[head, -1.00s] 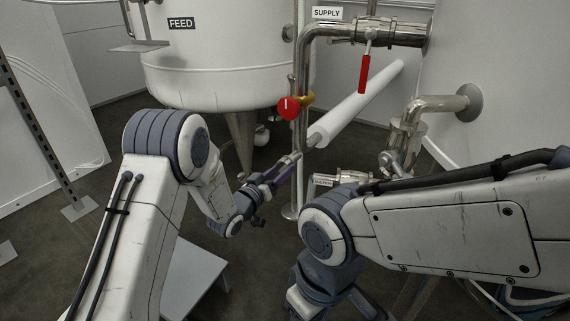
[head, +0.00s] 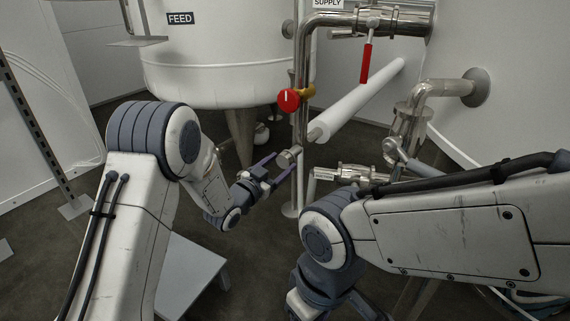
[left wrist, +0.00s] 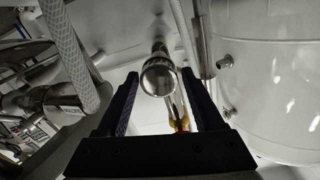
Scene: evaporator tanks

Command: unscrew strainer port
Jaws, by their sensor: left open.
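A round metal cap (head: 288,157), which looks like the strainer port, sits on a short stub off the upright steel pipe (head: 303,125) in the head view. Its round end (left wrist: 159,77) faces the camera in the left wrist view. My left gripper (head: 281,164) is open, with its purple fingers spread toward the cap. In the left wrist view its fingers (left wrist: 159,92) stand on either side of the cap, with gaps. I cannot tell whether the fingertips reach past its face. My right gripper is out of view; only the right arm shows.
A red-handled yellow valve (head: 290,100) is on the pipe above the cap. A white pipe (head: 360,100) slants up right behind it. The FEED tank (head: 215,70) stands behind. Steel fittings (head: 345,174) lie to the right, near my right arm.

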